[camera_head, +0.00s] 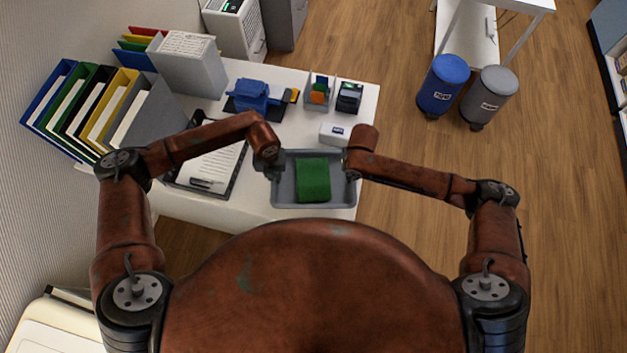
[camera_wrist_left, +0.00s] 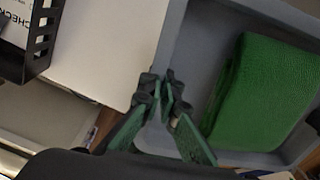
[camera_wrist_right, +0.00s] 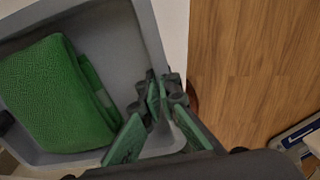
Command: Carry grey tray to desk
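The grey tray (camera_head: 343,191) is at the front right corner of the white desk (camera_head: 240,205). It looks level, and I cannot tell whether it touches the desktop. A green folded cloth-like item (camera_head: 313,180) lies in it. My left gripper (camera_head: 270,168) is at the tray's left wall; in the left wrist view its fingertips (camera_wrist_left: 162,88) are close together around the wall of the tray (camera_wrist_left: 197,60). My right gripper (camera_head: 349,163) is at the right wall; in the right wrist view its fingertips (camera_wrist_right: 163,88) close around the tray wall (camera_wrist_right: 150,45).
A blue device (camera_head: 254,95), holders and binders (camera_head: 85,105) fill the back and left. Two bins (camera_head: 442,88) stand on the floor at right; the floor between is clear.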

